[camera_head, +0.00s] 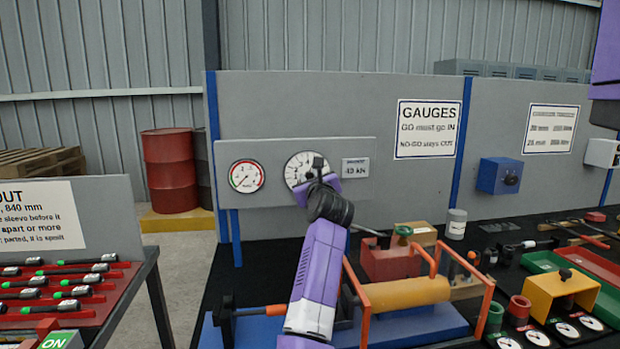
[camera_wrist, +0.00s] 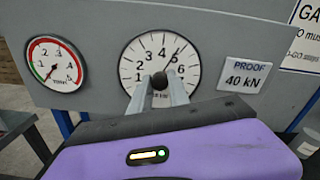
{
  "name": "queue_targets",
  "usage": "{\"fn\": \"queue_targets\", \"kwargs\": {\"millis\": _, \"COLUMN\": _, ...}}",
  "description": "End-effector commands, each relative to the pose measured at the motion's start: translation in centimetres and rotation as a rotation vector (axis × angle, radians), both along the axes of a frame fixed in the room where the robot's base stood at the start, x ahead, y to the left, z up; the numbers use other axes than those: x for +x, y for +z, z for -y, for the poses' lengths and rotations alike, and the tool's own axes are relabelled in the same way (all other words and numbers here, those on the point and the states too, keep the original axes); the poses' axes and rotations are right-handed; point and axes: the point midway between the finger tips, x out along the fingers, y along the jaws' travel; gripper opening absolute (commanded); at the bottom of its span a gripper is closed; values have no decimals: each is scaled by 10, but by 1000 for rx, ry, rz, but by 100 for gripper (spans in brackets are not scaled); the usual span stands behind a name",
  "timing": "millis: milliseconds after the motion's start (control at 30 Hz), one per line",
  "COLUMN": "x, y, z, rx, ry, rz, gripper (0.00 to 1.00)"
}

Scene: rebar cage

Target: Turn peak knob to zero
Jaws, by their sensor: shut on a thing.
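The peak knob (camera_wrist: 160,79) is a small dark round knob at the middle of a white dial gauge (camera_wrist: 136,62) on the grey panel. The dial carries black numbers, and a thin dark pointer runs from the middle up and right towards the 5. My gripper (camera_wrist: 160,88) is shut on the knob, with one grey finger at each side of it. In the head view my gripper (camera_head: 317,172) reaches up to the same gauge (camera_head: 295,165) and covers its lower right part. The knob's sides are partly hidden by the fingers.
A red and green gauge (camera_wrist: 57,62) sits to the left, its needle pointing low left. A "PROOF 40 kN" label (camera_wrist: 244,75) is at the right.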

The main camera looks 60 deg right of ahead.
Motion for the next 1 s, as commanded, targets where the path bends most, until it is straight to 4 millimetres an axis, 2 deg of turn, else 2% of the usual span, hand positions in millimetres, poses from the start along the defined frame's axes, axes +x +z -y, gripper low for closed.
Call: {"fn": "queue_targets", "kwargs": {"millis": 1000, "x": 0, "y": -1, "z": 0, "rx": -608, "ry": 2, "rz": -718, "gripper": 0}}
